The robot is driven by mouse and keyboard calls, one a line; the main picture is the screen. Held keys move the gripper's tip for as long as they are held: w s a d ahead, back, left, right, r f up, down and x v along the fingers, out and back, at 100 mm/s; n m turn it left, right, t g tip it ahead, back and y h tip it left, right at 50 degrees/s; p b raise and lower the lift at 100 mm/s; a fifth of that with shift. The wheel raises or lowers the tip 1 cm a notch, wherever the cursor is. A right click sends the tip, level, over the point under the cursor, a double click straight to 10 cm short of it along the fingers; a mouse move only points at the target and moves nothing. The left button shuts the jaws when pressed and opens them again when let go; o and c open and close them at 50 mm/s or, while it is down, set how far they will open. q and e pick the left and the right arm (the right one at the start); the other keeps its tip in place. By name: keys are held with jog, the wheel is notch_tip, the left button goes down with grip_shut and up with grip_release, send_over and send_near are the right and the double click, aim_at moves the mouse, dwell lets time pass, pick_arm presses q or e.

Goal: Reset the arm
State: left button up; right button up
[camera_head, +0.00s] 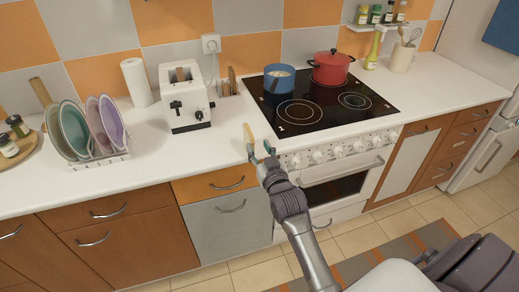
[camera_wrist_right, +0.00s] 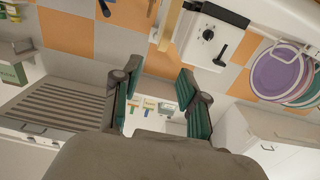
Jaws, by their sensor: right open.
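My right gripper (camera_head: 260,151) is open in the head view, near the front edge of the white counter and left of the stove. My arm reaches up to it from the bottom. The right wrist view shows its two green-padded fingers (camera_wrist_right: 159,73) spread, with nothing between them. A tan, stick-like thing (camera_head: 249,136) stands out close by the left fingertip in the head view; I cannot tell whether they touch. A similar tan piece shows at the top of the wrist view (camera_wrist_right: 172,22). My left gripper is not in view.
A toaster (camera_head: 186,103), a paper roll (camera_head: 137,82) and a plate rack (camera_head: 97,162) stand on the counter. A blue pot (camera_head: 279,80) and red pot (camera_head: 331,68) sit on the stove (camera_head: 320,107). Drawers lie below.

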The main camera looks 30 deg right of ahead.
jog(key=s+a+f+n+g+y, duration=0.1)
jog(key=s+a+f+g, duration=0.3)
jog(key=f, duration=0.8)
jog(key=s+a+f+n+g+y, duration=0.1)
jog(key=s+f, duration=0.5)
jog(key=f, duration=0.6)
jog(key=s+a+f+n+g+y, duration=0.1)
jog(key=s+a+f+g, duration=0.3)
jog(key=f, duration=0.8)
jog(key=s+f+g, duration=0.2)
jog(key=s+f, duration=0.4)
jog(key=s, duration=0.6)
jog(key=s+f+n+g, duration=0.1)
jog(key=s+f+g, duration=0.2)
jog(key=s, duration=1)
jog(key=s+d+f+g, duration=0.1)
jog(key=s+f+g, duration=0.1)
jog(key=s+f, duration=0.7)
jog(key=s, duration=0.3)
jog(key=shift+s+f+n+g, duration=0.15)
jog(key=shift+f+n+g, duration=0.15)
jog(key=shift+f, duration=0.1)
jog(key=shift+d, duration=0.1)
jog(key=shift+c, duration=0.4)
